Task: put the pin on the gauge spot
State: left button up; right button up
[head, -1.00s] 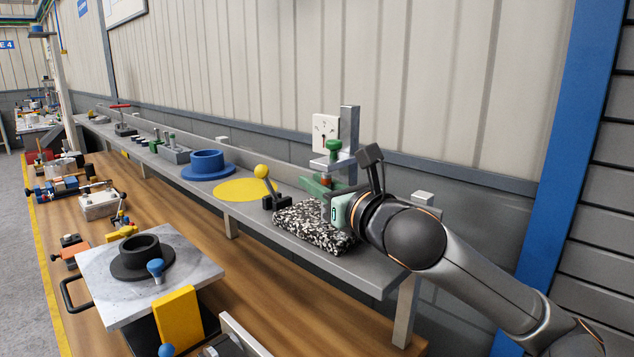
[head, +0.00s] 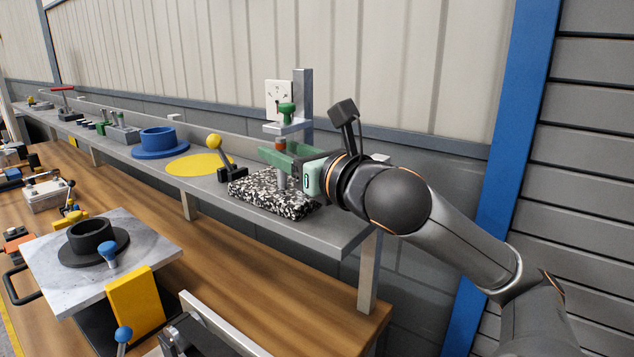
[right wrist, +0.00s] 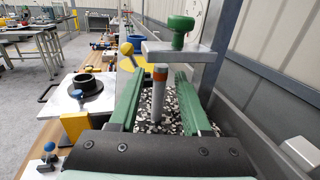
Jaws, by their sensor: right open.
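The pin (head: 281,180) is a grey upright cylinder with an orange band near its top. It stands on the black-and-white speckled block (head: 250,187), under the arm of the gauge stand (head: 303,95). The pin also shows in the right wrist view (right wrist: 158,100), between the two green fingers with gaps on both sides. My right gripper (right wrist: 160,72) is open around the pin. In the head view the right gripper (head: 278,154) reaches in from the right, its fingers level with the pin's upper part. A green knob (head: 287,110) tops the gauge arm. My left gripper is not in view.
The grey shelf (head: 338,229) also holds a yellow disc (head: 190,167), a black lever with a yellow ball (head: 215,141) and a blue ring (head: 159,142). The wall is close behind. A marble plate (head: 150,241) with a black ring sits on the wooden bench below.

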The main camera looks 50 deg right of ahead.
jog(key=s+b, duration=0.1)
jog(key=b, duration=0.1)
jog(key=s+b, duration=0.1)
jog(key=b, duration=0.1)
jog(key=shift+s+a+f+b, duration=0.2)
jog(key=shift+s+f+b, duration=0.05)
jog(key=shift+f+b, duration=0.1)
jog(key=s+b, duration=0.1)
jog(key=s, duration=0.1)
jog(key=s+b, duration=0.1)
jog(key=s, duration=0.1)
jog(key=shift+s+a+r+b, duration=0.1)
jog(key=shift+a+r+b, duration=0.05)
jog(key=shift+a+b, duration=0.2)
jog(key=shift+s+a+r+b, duration=0.15)
jog(key=shift+s+b, duration=0.15)
jog(key=shift+s, duration=0.4)
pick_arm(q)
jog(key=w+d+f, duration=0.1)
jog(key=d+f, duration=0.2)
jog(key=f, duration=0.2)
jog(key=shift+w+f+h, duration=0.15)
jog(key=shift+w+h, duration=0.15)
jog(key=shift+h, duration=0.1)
